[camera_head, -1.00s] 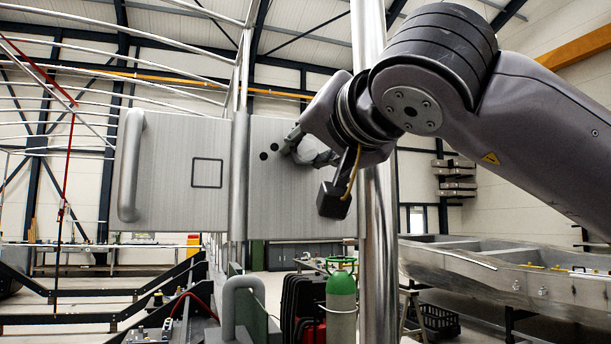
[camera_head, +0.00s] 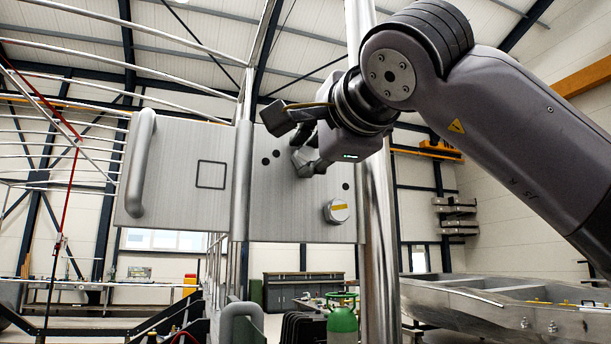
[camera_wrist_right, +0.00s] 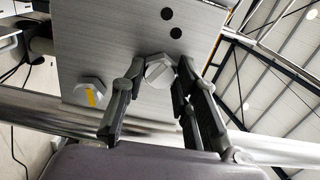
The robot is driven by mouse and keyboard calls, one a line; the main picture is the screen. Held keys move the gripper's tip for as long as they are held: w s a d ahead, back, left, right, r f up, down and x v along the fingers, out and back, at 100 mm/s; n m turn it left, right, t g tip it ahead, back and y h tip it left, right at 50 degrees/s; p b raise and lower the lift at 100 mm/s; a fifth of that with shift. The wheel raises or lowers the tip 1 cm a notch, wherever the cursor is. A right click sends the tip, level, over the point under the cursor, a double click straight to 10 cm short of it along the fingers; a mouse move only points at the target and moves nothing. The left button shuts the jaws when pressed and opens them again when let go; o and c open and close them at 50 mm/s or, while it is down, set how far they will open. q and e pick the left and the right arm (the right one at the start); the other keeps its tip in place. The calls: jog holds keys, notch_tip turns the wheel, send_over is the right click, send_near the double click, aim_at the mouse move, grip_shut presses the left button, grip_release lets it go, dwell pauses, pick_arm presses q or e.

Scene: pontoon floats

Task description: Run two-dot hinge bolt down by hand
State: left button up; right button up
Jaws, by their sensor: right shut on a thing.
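The two-dot hinge bolt (camera_wrist_right: 158,70) has a grey hexagonal head with a pale stripe. It sits on the brushed metal hinge plate (camera_wrist_right: 110,35), just below two black dots (camera_wrist_right: 170,22) in the right wrist view. A second bolt with a yellow stripe (camera_head: 337,211) sits lower right, near one dot (camera_head: 345,186). My left gripper is not in view.
A bright vertical post (camera_head: 380,250) stands just right of the plate. A curved handle (camera_head: 138,165) is on the left panel (camera_head: 195,165). A green cylinder (camera_head: 342,322) stands below, and a long metal float (camera_head: 480,300) lies at the right.

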jog(key=shift+m, duration=1.2)
jog(key=shift+f+m+b, duration=0.2)
jog(key=shift+m+b, duration=0.65)
jog(key=shift+m, duration=0.15)
jog(key=m+b, duration=0.1)
jog(key=m, duration=0.2)
jog(key=m+b, duration=0.1)
jog(key=m, duration=0.4)
jog(key=shift+a+b, duration=0.1)
jog(key=shift+b, duration=0.3)
jog(key=shift+r+m, duration=0.1)
jog(key=shift+m, duration=0.9)
